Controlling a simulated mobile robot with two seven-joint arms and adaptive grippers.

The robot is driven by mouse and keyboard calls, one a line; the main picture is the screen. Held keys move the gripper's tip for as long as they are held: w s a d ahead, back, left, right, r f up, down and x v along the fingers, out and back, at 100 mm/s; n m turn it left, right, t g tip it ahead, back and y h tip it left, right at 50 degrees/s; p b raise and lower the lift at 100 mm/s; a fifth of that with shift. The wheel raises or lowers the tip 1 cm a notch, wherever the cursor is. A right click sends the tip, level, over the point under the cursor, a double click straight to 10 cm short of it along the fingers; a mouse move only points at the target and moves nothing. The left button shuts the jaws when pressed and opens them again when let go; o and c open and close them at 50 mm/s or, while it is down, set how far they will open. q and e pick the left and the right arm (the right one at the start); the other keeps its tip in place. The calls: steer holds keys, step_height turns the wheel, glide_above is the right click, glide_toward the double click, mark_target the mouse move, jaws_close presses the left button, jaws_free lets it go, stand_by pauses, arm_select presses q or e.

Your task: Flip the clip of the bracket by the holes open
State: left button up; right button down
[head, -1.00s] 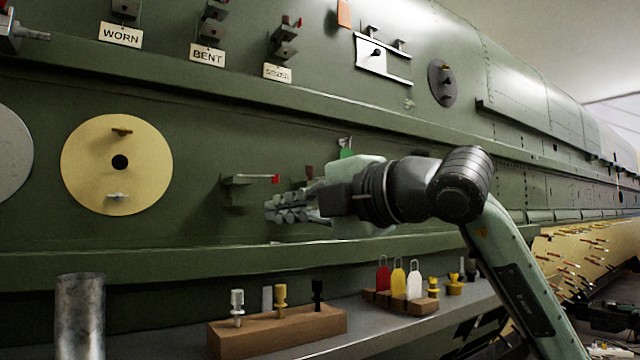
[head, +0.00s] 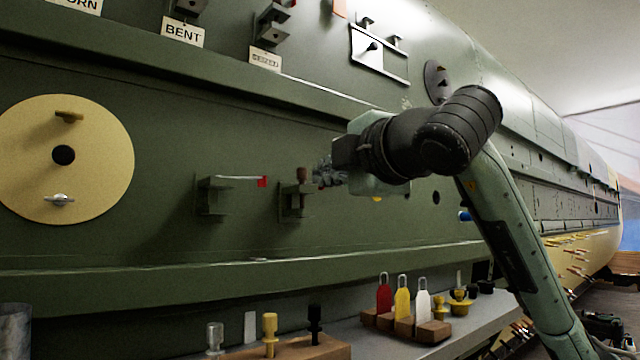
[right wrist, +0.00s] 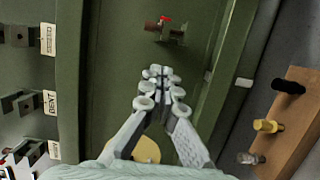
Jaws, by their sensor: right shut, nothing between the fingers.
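On the green panel in the head view, a small bracket (head: 212,197) carries a thin clip with a red end (head: 262,182) sticking out to the right. To its right, another bracket (head: 293,203) carries a brown knob (head: 303,174). My right gripper (head: 322,172) is shut and empty, its fingertips just right of the knob; contact cannot be told. Dark holes (head: 436,197) show right of the gripper, which hides part of the panel. In the right wrist view, the shut fingers (right wrist: 158,75) point towards a bracket (right wrist: 176,34) with a brown and red part. My left gripper is out of view.
A ledge (head: 170,268) runs below the brackets. A shelf below holds a wooden block (head: 325,350) with several pegs and red, yellow and white tags (head: 402,290). A cream disc (head: 95,160) is at left. The panel between disc and brackets is clear.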

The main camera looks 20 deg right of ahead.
steer(key=p, duration=0.3)
glide_toward(309, 187)
steer(key=w+a, duration=0.4)
steer(key=d, duration=0.1)
steer(key=w+d, duration=0.1)
steer(key=d, duration=0.1)
steer(key=shift+d+r, duration=0.1)
steer(key=shift+d, duration=0.2)
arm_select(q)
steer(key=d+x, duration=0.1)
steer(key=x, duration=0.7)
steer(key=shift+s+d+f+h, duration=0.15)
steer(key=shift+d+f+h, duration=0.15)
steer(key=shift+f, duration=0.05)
arm_select(e)
steer(key=shift+d, duration=0.1)
